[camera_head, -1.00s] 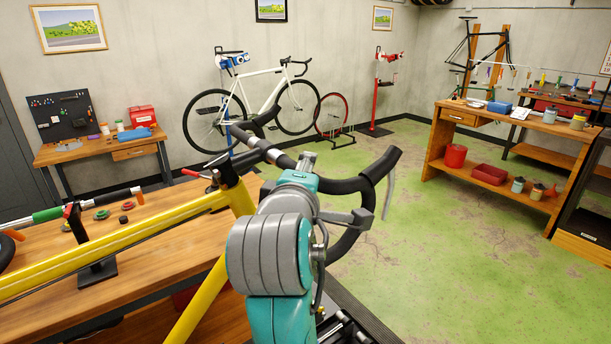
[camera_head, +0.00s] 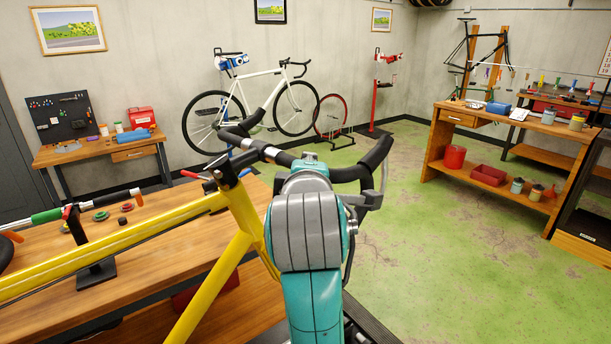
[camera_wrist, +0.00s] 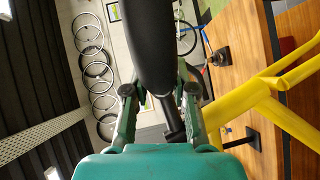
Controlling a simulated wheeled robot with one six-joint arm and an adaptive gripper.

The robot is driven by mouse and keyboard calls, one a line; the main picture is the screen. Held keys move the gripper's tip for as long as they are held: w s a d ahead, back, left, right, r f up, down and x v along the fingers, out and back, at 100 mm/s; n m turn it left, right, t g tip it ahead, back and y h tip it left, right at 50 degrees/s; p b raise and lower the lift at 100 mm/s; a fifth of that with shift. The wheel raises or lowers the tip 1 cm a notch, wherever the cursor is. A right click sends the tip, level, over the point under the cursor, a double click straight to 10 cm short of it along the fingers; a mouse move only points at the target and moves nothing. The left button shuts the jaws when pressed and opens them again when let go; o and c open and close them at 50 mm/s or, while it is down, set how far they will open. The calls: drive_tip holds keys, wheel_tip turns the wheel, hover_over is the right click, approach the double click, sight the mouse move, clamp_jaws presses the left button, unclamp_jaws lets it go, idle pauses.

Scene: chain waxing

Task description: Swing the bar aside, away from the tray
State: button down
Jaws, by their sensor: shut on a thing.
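The bar is the black drop handlebar (camera_head: 376,158) on the yellow bike frame (camera_head: 110,245), with grey-wrapped parts near its middle. Its right drop reaches out over the floor beside the bench. In the wrist view the black bar (camera_wrist: 152,45) runs between the fingers of my gripper (camera_wrist: 158,95), which is shut on it. In the head view my teal and grey arm hides the gripper and part of the bar. I cannot tell which tray is meant; a red tray (camera_head: 488,175) sits on the right bench's lower shelf, well apart from the bar.
The yellow frame stands over a wooden bench (camera_head: 150,270) with small parts on it. A dark structure (camera_head: 365,325) shows low beside my arm, partly hidden. Green floor (camera_head: 430,270) is open to the right. A white bike (camera_head: 262,95) stands at the back wall.

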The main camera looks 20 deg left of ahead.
drive_tip(key=w+n+y, duration=0.1)
drive_tip(key=w+n+g+y, duration=0.1)
drive_tip(key=w+a, duration=0.1)
drive_tip(key=shift+w+r+n+g+y, duration=0.2)
drive_tip(key=shift+r+n+g+y, duration=0.1)
drive_tip(key=shift+n+y, duration=0.1)
drive_tip(key=c, duration=0.9)
unclamp_jaws()
drive_tip(key=shift+d, duration=0.1)
drive_tip(key=v, duration=1.2)
